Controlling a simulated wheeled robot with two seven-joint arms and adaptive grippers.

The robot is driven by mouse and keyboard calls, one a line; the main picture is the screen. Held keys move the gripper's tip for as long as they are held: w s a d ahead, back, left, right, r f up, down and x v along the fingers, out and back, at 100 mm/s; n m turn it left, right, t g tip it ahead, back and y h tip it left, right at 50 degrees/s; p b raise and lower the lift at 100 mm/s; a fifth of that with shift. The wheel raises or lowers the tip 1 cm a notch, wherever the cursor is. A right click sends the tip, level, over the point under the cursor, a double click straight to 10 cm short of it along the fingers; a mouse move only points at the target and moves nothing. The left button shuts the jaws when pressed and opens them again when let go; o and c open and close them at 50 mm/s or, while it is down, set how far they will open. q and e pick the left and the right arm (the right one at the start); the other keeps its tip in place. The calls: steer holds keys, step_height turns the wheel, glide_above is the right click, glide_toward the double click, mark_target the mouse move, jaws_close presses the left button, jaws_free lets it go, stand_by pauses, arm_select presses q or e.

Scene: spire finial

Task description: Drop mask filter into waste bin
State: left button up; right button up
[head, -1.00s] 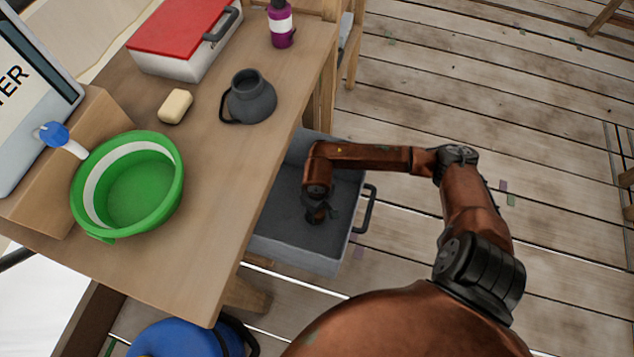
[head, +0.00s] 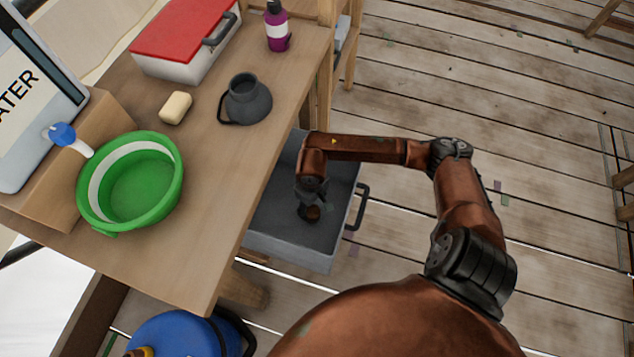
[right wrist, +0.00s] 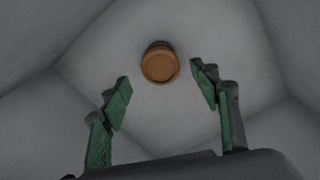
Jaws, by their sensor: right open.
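The mask filter, a small round orange-brown piece (right wrist: 160,65), shows in the right wrist view beyond my open fingertips, apart from both. In the head view a brown piece (head: 312,213), which looks like the filter, shows just below my right gripper (head: 309,196). I cannot tell whether the filter touches the bin's bottom. My left gripper is not in view.
The wooden table (head: 205,210) left of the bin carries a green basin (head: 140,190), soap (head: 175,108), a dark jug (head: 247,102), a red-lidded box (head: 182,40) and a purple bottle (head: 277,28). A blue container (head: 175,338) stands below. Plank floor lies open at right.

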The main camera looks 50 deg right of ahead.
mark_target(313, 210)
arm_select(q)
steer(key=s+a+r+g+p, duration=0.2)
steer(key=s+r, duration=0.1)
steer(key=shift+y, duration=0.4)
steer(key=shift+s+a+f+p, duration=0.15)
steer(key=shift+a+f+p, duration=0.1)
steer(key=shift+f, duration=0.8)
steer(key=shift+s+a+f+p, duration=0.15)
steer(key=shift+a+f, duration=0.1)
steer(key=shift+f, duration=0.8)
arm_select(e)
step_height(313, 210, up, 9)
steer(key=shift+f, duration=0.1)
